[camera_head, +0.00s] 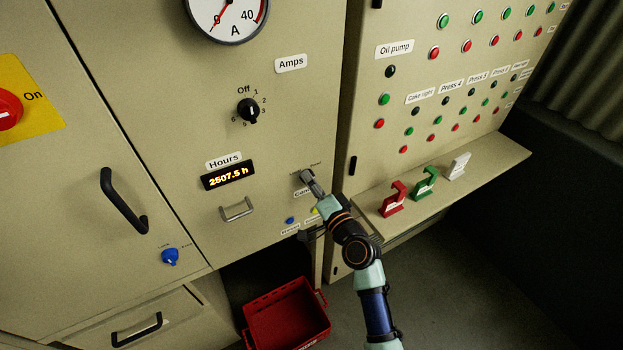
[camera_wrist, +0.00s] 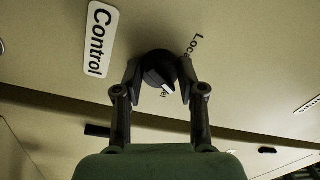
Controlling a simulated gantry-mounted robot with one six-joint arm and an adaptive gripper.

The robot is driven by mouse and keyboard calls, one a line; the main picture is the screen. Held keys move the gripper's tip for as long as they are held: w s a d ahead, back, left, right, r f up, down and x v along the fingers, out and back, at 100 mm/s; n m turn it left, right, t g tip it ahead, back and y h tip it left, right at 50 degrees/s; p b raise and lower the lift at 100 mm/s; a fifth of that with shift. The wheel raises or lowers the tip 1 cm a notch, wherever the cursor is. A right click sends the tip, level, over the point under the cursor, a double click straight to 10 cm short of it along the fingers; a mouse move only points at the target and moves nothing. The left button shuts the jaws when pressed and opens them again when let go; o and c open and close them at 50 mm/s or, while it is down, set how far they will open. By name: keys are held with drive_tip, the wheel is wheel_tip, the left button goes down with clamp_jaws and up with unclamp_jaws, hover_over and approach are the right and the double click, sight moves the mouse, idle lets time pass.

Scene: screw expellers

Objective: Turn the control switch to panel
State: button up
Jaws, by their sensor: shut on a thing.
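The control switch is a round black knob (camera_wrist: 160,68) with a white pointer mark, seen in the wrist view beside the "Control" label (camera_wrist: 101,40). My gripper (camera_wrist: 160,78) has one finger on each side of the knob and is shut on it. The white mark is at the knob's lower right edge, close to a partly hidden label ending in "el". A "Local" label (camera_wrist: 194,44), partly covered, lies to the upper right. In the head view my gripper (camera_head: 308,179) is at the cabinet front and hides the knob.
A selector knob (camera_head: 248,110), an hours display (camera_head: 228,175) and a metal handle (camera_head: 237,210) are on the same cabinet. A blue button (camera_head: 290,220) is just below my gripper. A ledge with red (camera_head: 392,200), green (camera_head: 424,184) and white (camera_head: 457,167) hooked pieces stands to the right.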

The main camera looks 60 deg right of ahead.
drive_tip(key=shift+m+p, duration=0.5)
drive_tip(key=shift+m, duration=0.9)
drive_tip(key=o, duration=1.1)
drive_tip(key=shift+o, duration=0.2)
drive_tip(key=r+v, duration=0.1)
drive_tip(key=v, duration=1.1)
drive_tip(key=shift+a+f, duration=0.15)
drive_tip(key=shift+f, duration=0.4)
drive_tip(key=shift+w, duration=0.1)
